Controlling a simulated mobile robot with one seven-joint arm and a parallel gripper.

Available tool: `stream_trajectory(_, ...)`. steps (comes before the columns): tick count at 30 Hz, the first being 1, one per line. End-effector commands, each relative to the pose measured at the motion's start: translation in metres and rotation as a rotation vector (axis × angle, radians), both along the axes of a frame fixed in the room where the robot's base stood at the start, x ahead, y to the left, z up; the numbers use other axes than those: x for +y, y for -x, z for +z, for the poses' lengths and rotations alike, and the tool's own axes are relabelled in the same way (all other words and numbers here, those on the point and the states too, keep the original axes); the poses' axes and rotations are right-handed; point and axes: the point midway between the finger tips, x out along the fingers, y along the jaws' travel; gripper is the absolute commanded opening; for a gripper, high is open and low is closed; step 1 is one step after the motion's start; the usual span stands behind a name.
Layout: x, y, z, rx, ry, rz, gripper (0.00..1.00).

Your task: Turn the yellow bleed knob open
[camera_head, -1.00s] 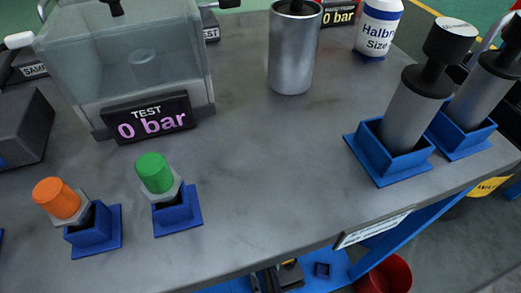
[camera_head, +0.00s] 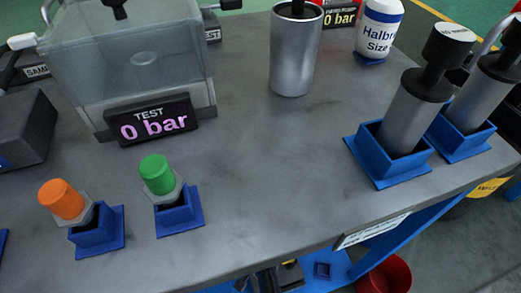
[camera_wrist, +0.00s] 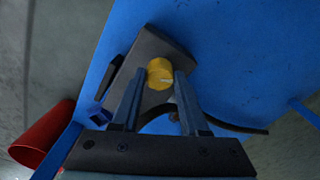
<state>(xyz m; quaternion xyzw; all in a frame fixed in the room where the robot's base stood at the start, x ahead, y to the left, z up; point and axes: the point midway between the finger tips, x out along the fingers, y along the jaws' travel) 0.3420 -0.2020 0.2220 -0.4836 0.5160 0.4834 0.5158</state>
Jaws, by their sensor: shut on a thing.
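The yellow bleed knob (camera_wrist: 160,73) shows in the wrist view as a short round cylinder on a dark grey block (camera_wrist: 165,45). My gripper (camera_wrist: 159,80) has one finger on each side of the knob, with the tips at its sides, and is shut on it. The knob's turn angle cannot be read. In the head view, the area below the bench's front edge is mostly hidden, and only dark parts with a small yellowish patch (camera_head: 290,263) show there.
A blue panel (camera_wrist: 235,50) lies around the block. A red bucket (camera_wrist: 42,135) stands at the lower left of the wrist view. Above, the grey bench (camera_head: 260,170) carries a tank with a TEST display (camera_head: 153,118) reading 0 bar, orange and green plugs, and a steel cylinder (camera_head: 296,55).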

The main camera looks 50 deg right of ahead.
Motion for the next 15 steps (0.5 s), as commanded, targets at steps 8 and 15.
stream_trajectory(8, 0.0010, 0.0006, -0.0006, 0.002, -0.003, -0.011, 0.00)
stream_trajectory(15, 0.0010, 0.0006, -0.0006, 0.002, -0.003, -0.010, 0.53)
